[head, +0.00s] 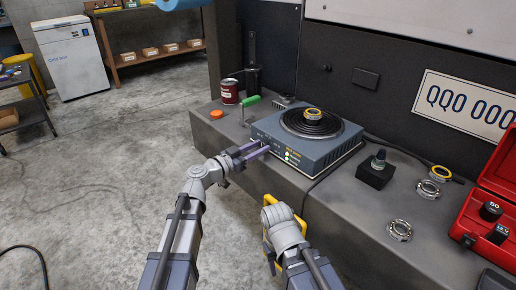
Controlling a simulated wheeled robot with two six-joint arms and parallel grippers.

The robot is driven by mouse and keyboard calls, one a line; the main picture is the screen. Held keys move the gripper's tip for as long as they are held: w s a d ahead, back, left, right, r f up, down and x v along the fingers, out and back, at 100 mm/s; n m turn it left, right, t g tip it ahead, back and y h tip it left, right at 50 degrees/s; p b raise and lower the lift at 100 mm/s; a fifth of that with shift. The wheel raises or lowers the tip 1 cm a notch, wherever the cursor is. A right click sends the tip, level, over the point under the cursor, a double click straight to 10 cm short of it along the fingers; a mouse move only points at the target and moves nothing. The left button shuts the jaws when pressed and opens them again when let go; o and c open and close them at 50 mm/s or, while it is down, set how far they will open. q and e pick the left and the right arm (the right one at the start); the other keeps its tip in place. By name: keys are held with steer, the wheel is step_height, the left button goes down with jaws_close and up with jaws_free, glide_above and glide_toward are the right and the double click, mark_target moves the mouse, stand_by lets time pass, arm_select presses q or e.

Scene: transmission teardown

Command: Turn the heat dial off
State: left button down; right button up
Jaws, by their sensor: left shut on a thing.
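A blue-grey hot plate (332,151) with a black coil burner stands on the grey workbench (236,130). A yellow frame (268,250) shows beside that wrist.
Left of the hot plate are a red can (230,91), a green-handled tool (251,101) and an orange cap (217,114). To the right are a black block with a knob (376,171), loose bearings (400,230) and a red case (497,175). The left floor is open.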

arm_select(q)
steer(key=n, duration=1.2)
steer(key=shift+w+a+f, duration=0.1)
steer(key=n, duration=0.5)
steer(key=shift+n, duration=0.4)
steer(key=n, duration=0.6)
steer(key=shift+f, duration=0.15)
steer(key=c, duration=0.5)
jaws_free()
steer(key=v, duration=0.8)
